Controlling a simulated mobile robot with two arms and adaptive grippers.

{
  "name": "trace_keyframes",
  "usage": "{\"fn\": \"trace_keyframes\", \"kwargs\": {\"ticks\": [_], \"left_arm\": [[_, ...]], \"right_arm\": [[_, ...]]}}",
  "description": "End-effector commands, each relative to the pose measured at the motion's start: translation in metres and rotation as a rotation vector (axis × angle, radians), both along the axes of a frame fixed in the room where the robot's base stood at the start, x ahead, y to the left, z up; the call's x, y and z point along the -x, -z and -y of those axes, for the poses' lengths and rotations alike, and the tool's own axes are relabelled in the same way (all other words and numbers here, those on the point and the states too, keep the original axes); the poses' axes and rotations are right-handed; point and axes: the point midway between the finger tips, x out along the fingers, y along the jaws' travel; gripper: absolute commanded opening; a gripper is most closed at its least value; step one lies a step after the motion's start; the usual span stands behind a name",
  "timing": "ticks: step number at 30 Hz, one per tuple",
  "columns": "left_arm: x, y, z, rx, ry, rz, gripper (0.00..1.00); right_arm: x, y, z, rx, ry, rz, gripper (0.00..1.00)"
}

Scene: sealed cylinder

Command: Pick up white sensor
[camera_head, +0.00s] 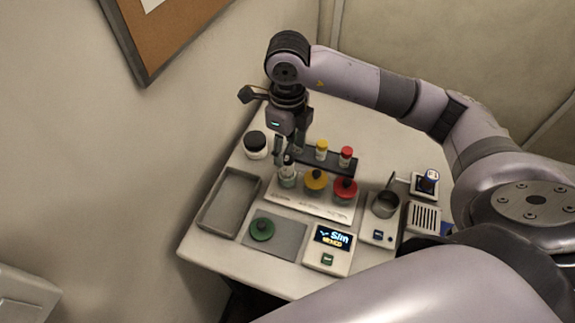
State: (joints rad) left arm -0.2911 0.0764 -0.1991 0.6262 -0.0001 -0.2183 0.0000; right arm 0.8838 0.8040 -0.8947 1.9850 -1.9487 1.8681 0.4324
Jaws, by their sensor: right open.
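My right gripper (287,157) points down over the left end of a white base plate (310,207) on the table. It is open. A small pale piece (287,179), probably the white sensor, stands on the left end of that plate, directly below the fingers. The fingers partly cover its top, and I cannot tell whether they touch it. A yellow round piece (317,180) and a red one (345,190) sit to its right on the same plate. My left gripper is not in view.
A dark rack with yellow-capped (321,150) and red-capped (346,156) vials stands behind. A black-lidded jar (255,145) and an empty grey tray (230,202) are left. A green piece (262,229) lies in front. A display box (328,248) and devices (381,218) stand right.

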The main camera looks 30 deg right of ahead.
Motion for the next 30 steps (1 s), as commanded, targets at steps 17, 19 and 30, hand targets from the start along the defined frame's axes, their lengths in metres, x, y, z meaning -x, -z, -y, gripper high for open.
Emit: {"fn": "trace_keyframes", "kwargs": {"ticks": [17, 19, 30], "left_arm": [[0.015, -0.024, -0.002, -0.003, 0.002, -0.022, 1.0], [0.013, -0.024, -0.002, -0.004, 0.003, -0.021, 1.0], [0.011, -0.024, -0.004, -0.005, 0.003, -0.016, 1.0]], "right_arm": [[-0.001, 0.048, 0.0, 0.0, -0.001, -0.001, 0.49], [-0.001, 0.048, 0.0, 0.0, -0.001, -0.001, 0.47], [-0.001, 0.048, 0.0, 0.0, 0.0, -0.001, 0.22]]}}
